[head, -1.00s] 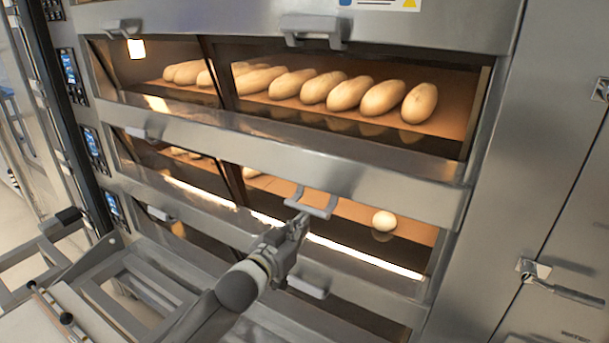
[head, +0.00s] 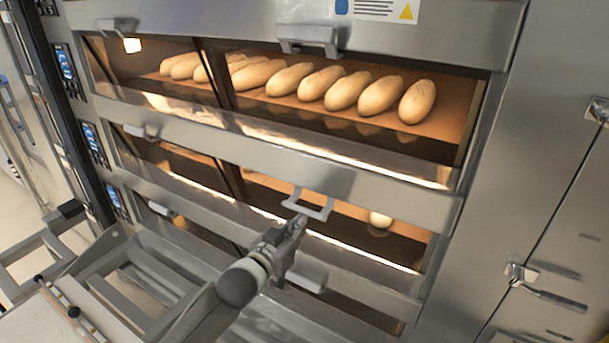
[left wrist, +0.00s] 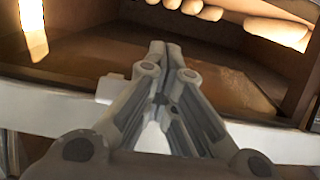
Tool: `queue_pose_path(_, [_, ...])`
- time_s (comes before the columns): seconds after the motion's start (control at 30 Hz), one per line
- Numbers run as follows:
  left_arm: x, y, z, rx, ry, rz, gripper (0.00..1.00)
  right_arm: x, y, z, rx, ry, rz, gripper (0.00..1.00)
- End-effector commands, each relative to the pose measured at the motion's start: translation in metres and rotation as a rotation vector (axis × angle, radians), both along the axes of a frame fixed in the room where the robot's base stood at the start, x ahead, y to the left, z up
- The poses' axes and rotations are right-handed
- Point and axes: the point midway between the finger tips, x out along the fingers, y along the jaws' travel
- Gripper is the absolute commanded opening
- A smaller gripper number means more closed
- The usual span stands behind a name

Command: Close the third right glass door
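Which deck counts as third, I cannot tell for sure. My left gripper (head: 299,223) is at the lower left of this handle, close to or touching it. The left wrist view shows its two fingers (left wrist: 165,48) together, with nothing visible between them. A pale metal bar (left wrist: 274,146) crosses behind the fingers, and the dark deck interior lies beyond. Whether the glass is fully shut is unclear. My right gripper is out of view.
The deck above holds several long loaves (head: 345,91) and has its own handle (head: 307,39). Another handle (head: 308,276) is just below my left gripper. Control panels (head: 95,145) line the left side. A latched steel door (head: 540,150) stands at right.

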Motion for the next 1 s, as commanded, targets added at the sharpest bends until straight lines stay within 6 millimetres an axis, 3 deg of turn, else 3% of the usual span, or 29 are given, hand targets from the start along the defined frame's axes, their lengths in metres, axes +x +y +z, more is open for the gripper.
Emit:
queue_pose_path(0.03, [0.017,-0.007,0.093,-0.056,-0.156,-0.018,0.0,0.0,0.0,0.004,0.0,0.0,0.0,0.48])
queue_pose_path(0.37, [0.013,-0.004,0.092,-0.056,-0.155,-0.017,0.0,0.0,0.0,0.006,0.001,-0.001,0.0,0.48])
queue_pose_path(0.73, [-0.022,0.02,0.077,-0.048,-0.145,-0.016,0.0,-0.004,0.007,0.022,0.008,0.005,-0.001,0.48])
queue_pose_path(1.0, [-0.049,0.039,0.066,-0.044,-0.139,-0.015,0.0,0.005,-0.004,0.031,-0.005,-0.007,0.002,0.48])
